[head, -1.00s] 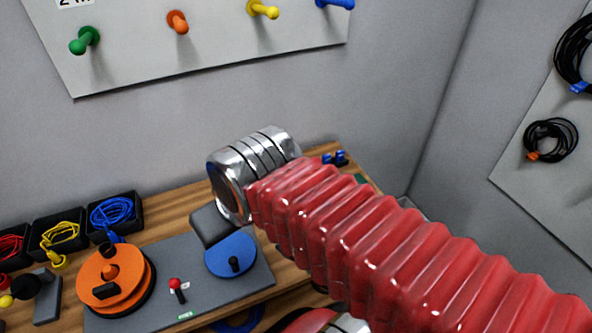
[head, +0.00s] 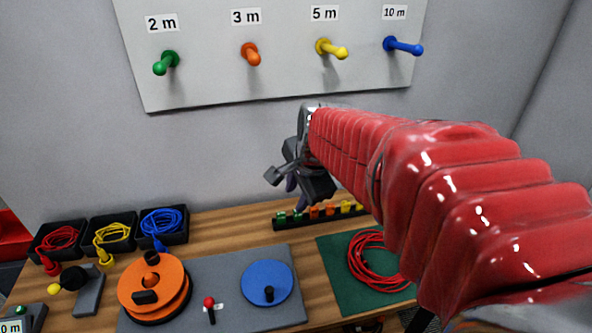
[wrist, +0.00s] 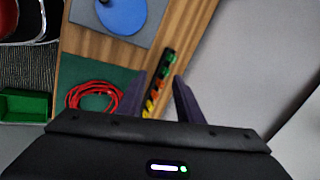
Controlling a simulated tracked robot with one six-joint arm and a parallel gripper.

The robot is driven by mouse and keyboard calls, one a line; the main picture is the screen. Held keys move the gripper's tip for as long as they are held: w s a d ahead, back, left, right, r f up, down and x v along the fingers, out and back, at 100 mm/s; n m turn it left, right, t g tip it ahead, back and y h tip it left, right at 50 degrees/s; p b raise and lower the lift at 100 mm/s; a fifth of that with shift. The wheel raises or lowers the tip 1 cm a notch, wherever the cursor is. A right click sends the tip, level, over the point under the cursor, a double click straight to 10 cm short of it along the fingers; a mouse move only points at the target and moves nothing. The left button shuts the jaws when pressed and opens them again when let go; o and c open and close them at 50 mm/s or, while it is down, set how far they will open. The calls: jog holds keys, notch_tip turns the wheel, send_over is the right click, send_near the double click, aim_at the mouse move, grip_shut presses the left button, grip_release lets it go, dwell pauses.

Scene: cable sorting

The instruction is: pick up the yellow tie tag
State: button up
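Yellow tie tags (head: 346,206) stand at the right end of a black rack (head: 292,224) at the back of the bench, beside orange and green ones. The wrist view shows yellow tags (wrist: 150,107) between my fingers in the picture, nearest the gripper body, partly hidden at the lower end. My gripper (head: 291,184) is above and behind the rack's left part in the head view. Its two dark fingers are spread apart in the wrist view (wrist: 157,82), with nothing held. The exact height above the rack cannot be told.
A green mat (head: 335,262) with a coiled red cable (head: 362,262) lies in front of the rack. A grey board (head: 225,285) carries an orange reel (head: 155,287) and a blue disc (head: 267,280). Cable bins (head: 165,222) stand left. A peg panel (head: 290,70) hangs above.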

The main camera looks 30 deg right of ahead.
jog(key=w+d+f+m, duration=0.3)
jog(key=d+f+m, duration=0.3)
jog(key=d+m, duration=0.4)
jog(key=w+d+f+m, duration=0.3)
jog(key=d+f+m, duration=0.3)
jog(key=d+m, duration=0.5)
jog(key=d, duration=0.2)
jog(key=shift+w+d+f+g+h, duration=0.15)
jog(key=shift+d+g+h, duration=0.15)
jog(key=shift+d+g, duration=0.1)
send_over(346, 202)
jog(key=s, duration=0.2)
notch_tip(346, 202, down, 7)
jog(key=shift+a+f, duration=0.3)
jog(key=shift+f, duration=0.15)
jog(key=shift+w+f, duration=0.1)
jog(key=shift+f, duration=0.05)
jog(key=shift+x, duration=2.5)
jog(key=shift+w+d, duration=0.1)
jog(key=shift+d, duration=0.05)
jog(key=shift+c, duration=0.5)
